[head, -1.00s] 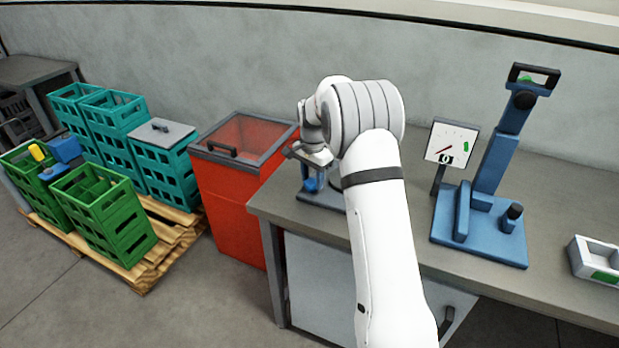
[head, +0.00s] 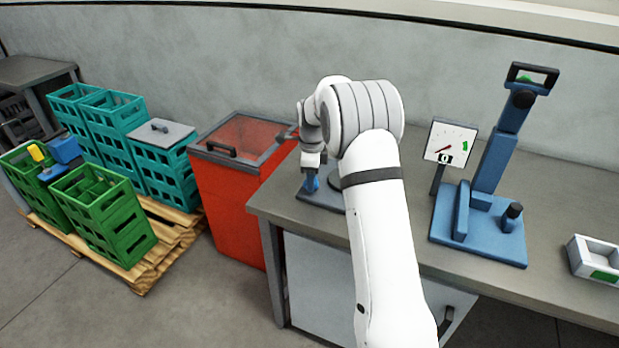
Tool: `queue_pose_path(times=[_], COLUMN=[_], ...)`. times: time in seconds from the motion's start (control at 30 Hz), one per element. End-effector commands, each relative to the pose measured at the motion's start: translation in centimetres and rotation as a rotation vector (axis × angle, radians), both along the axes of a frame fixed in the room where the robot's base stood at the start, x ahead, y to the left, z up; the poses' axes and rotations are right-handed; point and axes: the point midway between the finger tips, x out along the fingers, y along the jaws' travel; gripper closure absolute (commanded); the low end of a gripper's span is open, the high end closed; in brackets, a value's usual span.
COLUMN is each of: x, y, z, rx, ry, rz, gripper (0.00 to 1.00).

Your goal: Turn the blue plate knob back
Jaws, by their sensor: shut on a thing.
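The blue knob (head: 311,185) is small and sits low on a dark grey base plate (head: 318,200) at the left end of the workbench. My gripper (head: 311,177) points down at the knob from above and is shut on it. The fingertips are small in this view, and the exact contact is hard to make out. My arm hides the right part of this device.
A blue stand (head: 487,225) with a white dial (head: 451,140) stands right on the bench (head: 400,235). A grey tray (head: 585,262) lies far right. A red bin (head: 228,205) is left of the bench, beside crates (head: 105,215) on a pallet.

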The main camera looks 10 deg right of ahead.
Motion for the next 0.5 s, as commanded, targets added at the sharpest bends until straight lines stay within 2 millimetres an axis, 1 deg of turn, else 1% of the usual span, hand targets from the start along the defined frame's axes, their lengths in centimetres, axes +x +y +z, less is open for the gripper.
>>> queue_pose_path(times=[0.03,0.2,0.5], x=[0.14,0.18,0.24], y=[0.34,0.34,0.31], z=[0.1,0.14,0.21], rx=[0.003,0.004,0.004], ry=[-0.005,-0.006,-0.008], rz=[-0.037,-0.161,-0.298], gripper=[0.83,0.83,0.83])
